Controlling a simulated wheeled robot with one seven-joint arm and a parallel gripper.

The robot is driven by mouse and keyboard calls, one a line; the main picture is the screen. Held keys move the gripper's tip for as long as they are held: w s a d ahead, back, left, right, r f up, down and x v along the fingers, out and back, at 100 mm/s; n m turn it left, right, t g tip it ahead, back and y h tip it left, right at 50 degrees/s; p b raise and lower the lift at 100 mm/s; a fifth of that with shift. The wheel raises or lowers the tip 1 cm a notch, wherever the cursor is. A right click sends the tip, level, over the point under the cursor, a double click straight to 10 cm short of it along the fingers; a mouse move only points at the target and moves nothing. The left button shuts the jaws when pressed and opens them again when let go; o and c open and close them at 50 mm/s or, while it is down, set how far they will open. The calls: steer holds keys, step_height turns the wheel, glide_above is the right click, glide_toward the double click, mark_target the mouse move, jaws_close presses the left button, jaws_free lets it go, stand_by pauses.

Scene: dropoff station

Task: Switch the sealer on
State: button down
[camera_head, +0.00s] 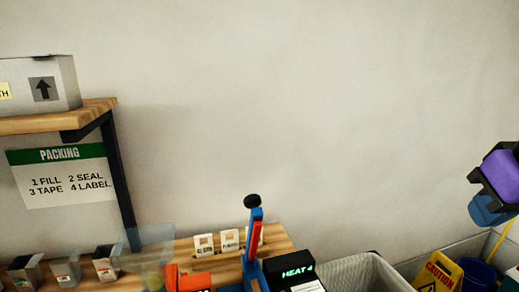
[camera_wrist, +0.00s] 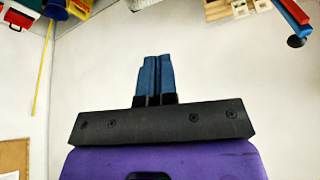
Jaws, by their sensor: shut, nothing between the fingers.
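The sealer's upright blue and red lever (camera_head: 256,240) with a black knob stands at the bottom middle of the head view. A black box (camera_head: 290,270) beside it has a lit green "HEAT 4" display. The lever also shows at the top right corner of the wrist view (camera_wrist: 291,14). I cannot make out a switch in either view. My gripper (camera_head: 486,212) is at the right edge of the head view, well apart from the sealer. In the wrist view its blue fingers (camera_wrist: 153,76) are together and empty.
The wooden bench (camera_head: 283,242) holds card tags, small bins (camera_head: 107,263) and an orange tool (camera_head: 188,279). A shelf (camera_head: 60,118) with a box is at left. A grey bin (camera_head: 366,268), yellow caution sign (camera_head: 438,272) and blue bucket (camera_head: 478,274) stand at right. The wall space between is clear.

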stand_by(0.5)
steer(key=w+a+f+n+g, duration=0.25)
steer(key=w+a+f, duration=0.45)
steer(key=w+a, duration=0.4)
steer(key=w+a+f+g, duration=0.2)
steer(key=w+a+f, duration=0.2)
steer(key=a+f, duration=0.8)
step_height(320, 180, down, 3)
steer(key=shift+w+a+f+n+g, duration=0.1)
steer(key=shift+w+a+n+g, duration=0.1)
steer(key=shift+n+g, duration=0.15)
steer(key=shift+f, duration=0.1)
step_height(320, 180, down, 14)
steer(key=shift+r, duration=0.1)
stand_by(0.5)
